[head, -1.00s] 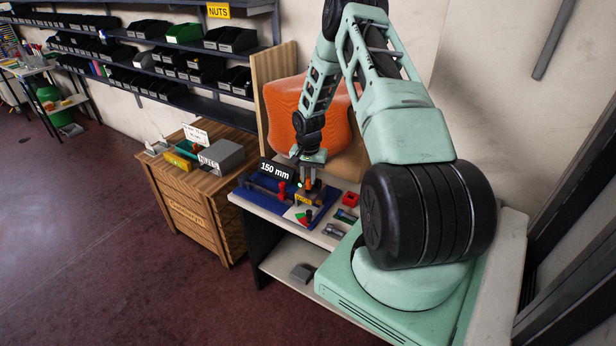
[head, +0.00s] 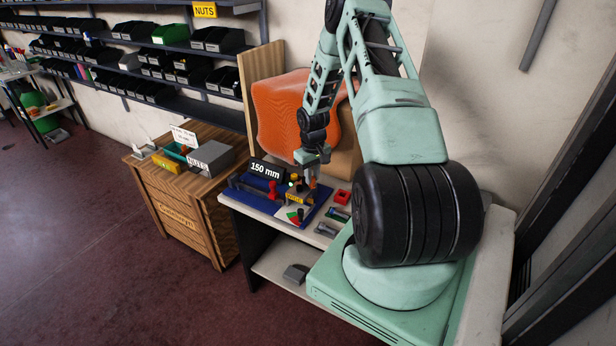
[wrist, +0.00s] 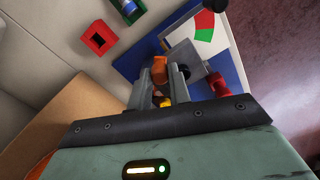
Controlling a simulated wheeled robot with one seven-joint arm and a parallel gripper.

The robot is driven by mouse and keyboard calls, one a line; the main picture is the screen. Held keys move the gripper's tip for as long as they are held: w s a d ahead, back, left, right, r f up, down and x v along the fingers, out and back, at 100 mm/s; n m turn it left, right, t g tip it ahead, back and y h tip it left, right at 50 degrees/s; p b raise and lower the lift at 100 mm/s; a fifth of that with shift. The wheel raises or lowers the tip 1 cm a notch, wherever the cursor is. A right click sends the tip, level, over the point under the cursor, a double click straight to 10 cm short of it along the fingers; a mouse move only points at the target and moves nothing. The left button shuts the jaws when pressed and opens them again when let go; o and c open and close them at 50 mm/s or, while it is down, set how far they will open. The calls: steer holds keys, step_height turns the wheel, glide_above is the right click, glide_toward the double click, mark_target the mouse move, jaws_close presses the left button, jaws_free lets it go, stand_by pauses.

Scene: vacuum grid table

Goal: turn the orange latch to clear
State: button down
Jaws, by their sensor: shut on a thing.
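The orange latch (wrist: 159,70) shows between the two fingers of my gripper (wrist: 163,84) in the wrist view. The fingers are shut on it, one on each side, and hide part of it. In the head view my gripper (head: 313,181) is at the right side of a small fixture (head: 296,198) with a yellow label, on the blue board (head: 323,208). The latch shows there as a small orange patch under my gripper. Its exact angle is hard to tell. A dial card (wrist: 206,27) with red and green sectors lies beside the fixture in the wrist view.
An orange backrest-like shape (head: 290,105) rises behind.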

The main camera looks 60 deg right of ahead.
steer(key=shift+s+d+n, duration=0.15)
steer(key=shift+d+n, duration=0.4)
steer(key=shift+n, duration=0.7)
steer(key=shift+s+d+n, duration=0.15)
steer(key=shift+d+n, duration=0.45)
steer(key=shift+n, duration=0.7)
steer(key=shift+s+d+n, duration=0.15)
steer(key=shift+d+n, duration=0.4)
steer(key=shift+n, duration=0.7)
steer(key=c, duration=1.3)
jaws_free()
steer(key=shift+r, duration=0.1)
step_height(320, 180, up, 17)
steer(key=b, duration=0.3)
steer(key=shift+r, duration=0.15)
